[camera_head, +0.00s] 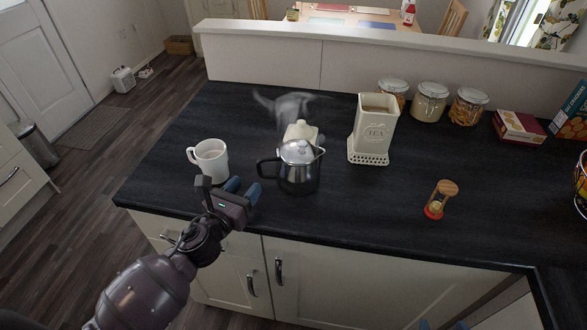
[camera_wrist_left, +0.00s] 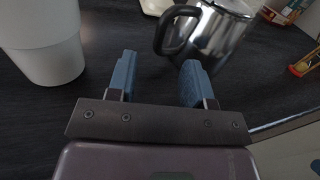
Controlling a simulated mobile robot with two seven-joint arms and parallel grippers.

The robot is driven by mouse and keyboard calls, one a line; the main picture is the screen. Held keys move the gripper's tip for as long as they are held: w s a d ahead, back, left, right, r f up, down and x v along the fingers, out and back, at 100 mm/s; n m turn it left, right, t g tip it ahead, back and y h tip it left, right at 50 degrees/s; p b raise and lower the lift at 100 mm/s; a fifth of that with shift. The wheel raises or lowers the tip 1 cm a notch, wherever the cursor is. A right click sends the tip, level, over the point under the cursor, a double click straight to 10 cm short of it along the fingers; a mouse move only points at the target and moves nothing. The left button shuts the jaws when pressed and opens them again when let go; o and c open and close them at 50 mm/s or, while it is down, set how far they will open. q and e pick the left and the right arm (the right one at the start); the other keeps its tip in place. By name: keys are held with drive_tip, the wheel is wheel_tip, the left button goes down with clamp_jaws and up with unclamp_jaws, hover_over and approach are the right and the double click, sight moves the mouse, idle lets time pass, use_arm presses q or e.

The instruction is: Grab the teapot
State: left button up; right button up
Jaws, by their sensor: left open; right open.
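The teapot (camera_head: 300,178) is shiny metal with a black handle on its left side and stands upright on the dark worktop. My left gripper (camera_head: 243,188) is open and empty, just left of the teapot's handle and low over the worktop. In the left wrist view the teapot (camera_wrist_left: 222,38) is at the upper right, its handle just beyond the open fingers (camera_wrist_left: 160,62). The handle does not look to be between the fingers. Two blue tips of my right gripper (camera_head: 441,325) barely show at the bottom edge, apart and away from the teapot.
A white mug (camera_head: 210,160) stands close on the left of my left gripper. A cream TEA canister (camera_head: 374,125) and a small cream container (camera_head: 301,131) stand behind the teapot. Glass jars (camera_head: 430,103) line the back.

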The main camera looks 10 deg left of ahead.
sight(259, 172)
use_arm(q)
drive_tip(key=shift+x, duration=2.65)
drive_tip(key=shift+d+f, duration=0.15)
drive_tip(key=shift+s, duration=0.1)
clamp_jaws()
